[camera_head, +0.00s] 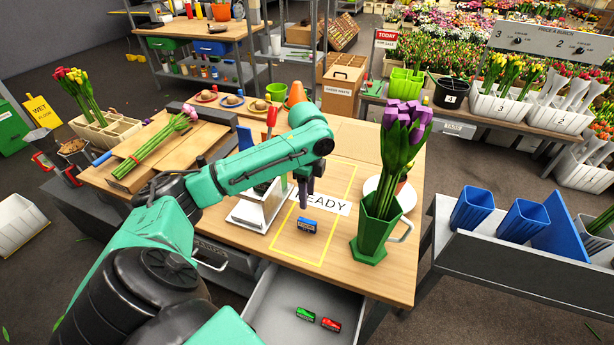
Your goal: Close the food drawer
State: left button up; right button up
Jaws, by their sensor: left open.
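An open grey drawer (268,296) sticks out from under the front of the wooden table. A green packet (305,314) and a red packet (331,324) lie in it. No label shows on this drawer, and its front is out of view below. My left gripper (304,200) points down over the table beside the READY sign, behind a small blue packet (307,225). It is open and holds nothing that I can see. My left arm hides part of the table's left front. My right gripper is not in view.
A green jug of purple tulips (371,235) stands right of the yellow outline, near the table's front edge. A metal-sided scale-like box (257,212) stands left of it. A second drawer handle (212,264) shows beside my arm. A bench with blue pots (472,207) stands at right.

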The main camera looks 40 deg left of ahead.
aim_at(271, 310)
jog(key=k+j, duration=0.1)
jog(key=k, duration=0.9)
